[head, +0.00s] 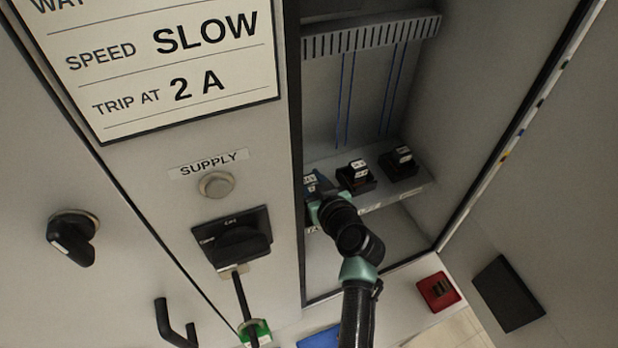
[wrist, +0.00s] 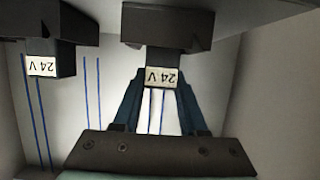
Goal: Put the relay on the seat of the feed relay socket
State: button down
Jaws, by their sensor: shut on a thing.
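My gripper (wrist: 161,88) is shut on a dark relay (wrist: 165,57) with a white "24 V" label. The relay sits directly at a black socket (wrist: 167,25), shown upside down in the wrist view; I cannot tell whether it is fully seated. In the head view my gripper (head: 318,197) reaches into the cabinet at the leftmost of three sockets, partly hiding the relay (head: 309,181). The middle socket (head: 359,187) and right socket (head: 406,172) each hold a relay with a pale label. I cannot read the socket names.
A grey cabinet post (head: 290,120) stands close left of my gripper. A slotted duct (head: 370,35) and blue wires are above. A neighbouring relay (wrist: 43,65) stands left in the wrist view. A red tray (head: 437,291) lies at the lower right. A rotary switch (head: 236,246) is on the left panel.

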jog(key=shift+f, duration=0.1)
jog(key=shift+c, duration=2.2)
grip_release()
jog(key=shift+r, duration=0.25)
jog(key=b+v, duration=0.2)
jog(key=v, duration=1)
jog(key=shift+f, duration=0.1)
